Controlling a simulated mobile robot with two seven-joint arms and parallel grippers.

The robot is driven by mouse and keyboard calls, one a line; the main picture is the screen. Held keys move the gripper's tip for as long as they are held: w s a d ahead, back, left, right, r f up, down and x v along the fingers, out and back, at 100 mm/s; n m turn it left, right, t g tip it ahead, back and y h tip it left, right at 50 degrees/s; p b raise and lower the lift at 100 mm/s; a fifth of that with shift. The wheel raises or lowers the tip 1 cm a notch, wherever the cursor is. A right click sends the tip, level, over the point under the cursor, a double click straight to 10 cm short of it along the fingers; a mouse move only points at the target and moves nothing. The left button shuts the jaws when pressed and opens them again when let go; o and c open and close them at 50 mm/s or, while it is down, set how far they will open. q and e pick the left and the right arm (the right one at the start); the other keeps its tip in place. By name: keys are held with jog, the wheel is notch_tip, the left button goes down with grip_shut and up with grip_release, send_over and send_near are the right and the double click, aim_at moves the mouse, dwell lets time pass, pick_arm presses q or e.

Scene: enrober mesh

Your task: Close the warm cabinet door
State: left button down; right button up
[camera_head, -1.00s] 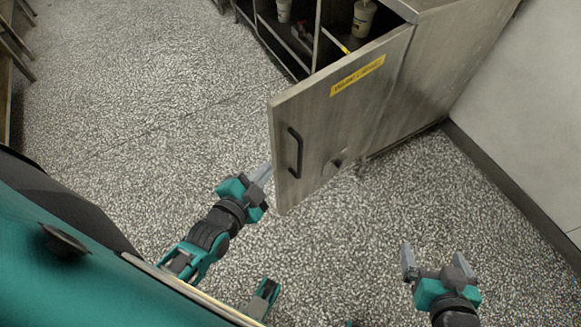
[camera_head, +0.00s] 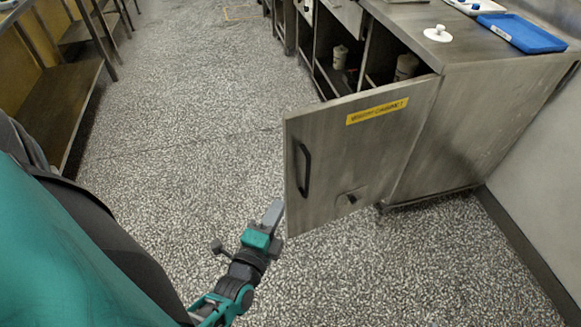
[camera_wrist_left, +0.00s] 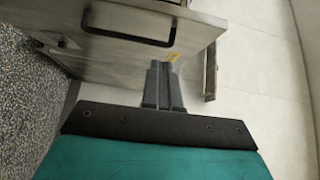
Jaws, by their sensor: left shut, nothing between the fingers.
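The warm cabinet door (camera_head: 345,150) stands open, swung out from the steel cabinet (camera_head: 470,125). It has a yellow label (camera_head: 377,111) and a black handle (camera_head: 303,170) near its free edge. My left gripper (camera_head: 273,212) is shut and empty, beside the lower free edge of the door. I cannot tell whether it touches the door. In the left wrist view the shut fingers (camera_wrist_left: 163,85) point toward the door (camera_wrist_left: 150,58), with the handle (camera_wrist_left: 130,22) above them. My right gripper is out of view.
Containers (camera_head: 340,57) stand inside the open cabinet bays. A blue tray (camera_head: 522,33) and a white lid (camera_head: 437,34) lie on the cabinet top. A shelf rack (camera_head: 60,100) stands at left. The speckled floor between is clear.

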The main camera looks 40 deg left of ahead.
pick_arm(q)
jog(key=b, duration=0.4)
send_near(290, 157)
jog(key=w+d, duration=0.2)
jog(key=w, duration=0.1)
jog(key=shift+w+a+f+b, duration=0.15)
jog(key=shift+w+a+b, duration=0.95)
jog(key=shift+a, duration=0.15)
jog(key=shift+w+a, duration=0.2)
jog(key=shift+a, duration=0.2)
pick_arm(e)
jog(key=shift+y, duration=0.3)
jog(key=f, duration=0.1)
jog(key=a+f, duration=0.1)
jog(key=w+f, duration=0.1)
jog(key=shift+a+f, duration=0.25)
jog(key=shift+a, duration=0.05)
pick_arm(q)
jog(key=shift+a, duration=0.15)
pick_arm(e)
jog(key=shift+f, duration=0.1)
